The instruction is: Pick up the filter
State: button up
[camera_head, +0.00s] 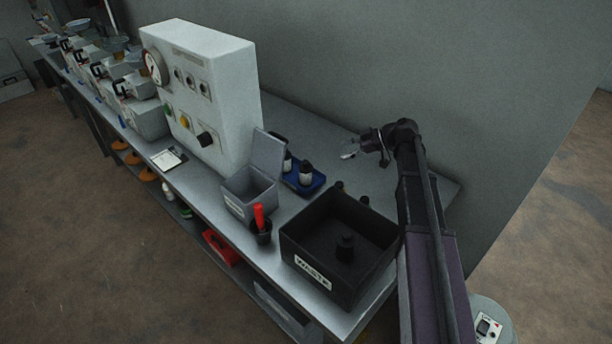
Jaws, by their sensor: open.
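I cannot surely make out the filter at this size. A small grey box (238,208) with its lid (268,152) raised stands at the middle of the bench; its label is too small to read and its inside is mostly hidden. My gripper (348,149) is open and appears empty. It is above the back of the bench, to the right of the grey box and beyond the black waste bin (301,261). It is apart from the box.
The bin, labelled WASTE, holds a dark object (345,247). A blue tray (304,187) carries small bottles. A black cup (262,236) holds a red-handled tool (259,217). A large white machine (218,72) stands to the left. Bare bench (315,135) lies behind the tray.

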jog(key=b, duration=0.4)
send_near(308, 162)
jog(key=x, duration=0.4)
jog(key=shift+s+a+f, duration=0.15)
jog(key=shift+a+f, duration=0.05)
jog(key=shift+a, duration=0.25)
jog(key=shift+a, duration=0.1)
jog(key=b+x, duration=0.2)
jog(key=x, duration=0.2)
jog(key=shift+f, duration=0.2)
jog(key=shift+a+f+b, duration=0.15)
jog(key=shift+a+b, duration=0.2)
jog(key=shift+a, duration=0.05)
